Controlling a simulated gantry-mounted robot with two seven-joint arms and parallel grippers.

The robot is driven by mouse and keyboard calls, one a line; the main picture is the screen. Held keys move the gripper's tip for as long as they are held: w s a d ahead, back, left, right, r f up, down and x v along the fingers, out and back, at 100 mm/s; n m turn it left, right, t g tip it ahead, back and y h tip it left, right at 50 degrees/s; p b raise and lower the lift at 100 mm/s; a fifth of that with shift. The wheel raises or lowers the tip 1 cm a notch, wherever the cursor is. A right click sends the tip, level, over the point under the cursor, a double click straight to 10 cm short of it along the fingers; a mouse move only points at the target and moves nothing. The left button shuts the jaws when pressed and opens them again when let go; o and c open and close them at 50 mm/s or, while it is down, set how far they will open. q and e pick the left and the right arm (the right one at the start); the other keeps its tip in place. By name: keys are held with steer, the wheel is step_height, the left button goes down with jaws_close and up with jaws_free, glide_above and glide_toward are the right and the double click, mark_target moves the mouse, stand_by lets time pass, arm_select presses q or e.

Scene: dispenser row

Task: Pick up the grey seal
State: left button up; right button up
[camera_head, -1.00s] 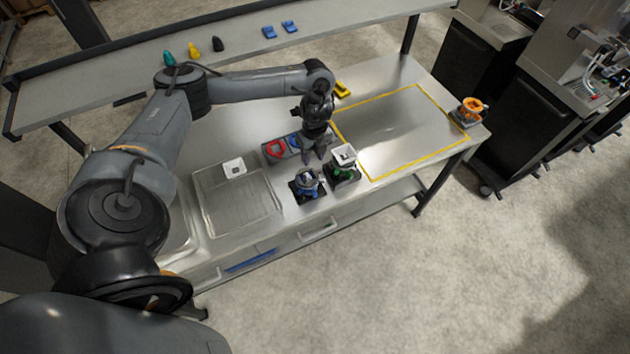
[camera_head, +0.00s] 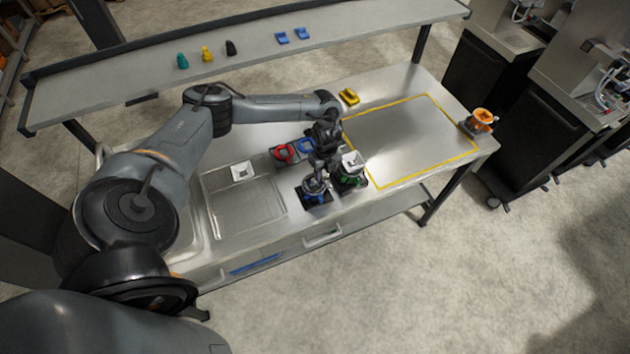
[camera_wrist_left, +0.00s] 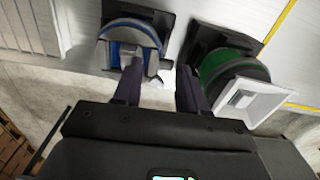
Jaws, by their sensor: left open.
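A grey curved piece, which looks like the grey seal (camera_wrist_left: 127,32), sits on the blue-based unit (camera_wrist_left: 107,56) at the upper left of the left wrist view. In the head view this blue unit (camera_head: 314,193) stands near the table's front edge, its top partly hidden by my gripper. My left gripper (camera_head: 319,172) is right above and beside it, fingers pointing down. In the left wrist view the two dark fingers (camera_wrist_left: 160,82) are apart with nothing clearly between them; the left finger overlaps the blue unit. My right gripper is not in view.
A green unit with a white square top (camera_head: 352,160) stands close on the right. Red (camera_head: 283,153) and blue (camera_head: 306,146) rings lie behind. A shallow tray (camera_head: 246,224) with a white square piece (camera_head: 242,171) is left. The yellow-outlined area (camera_head: 410,138) is bare.

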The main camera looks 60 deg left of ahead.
arm_select(q)
steer(key=shift+f, duration=0.8)
steer(key=c, duration=0.6)
steer(key=shift+o, duration=0.2)
steer(key=shift+r, duration=0.1)
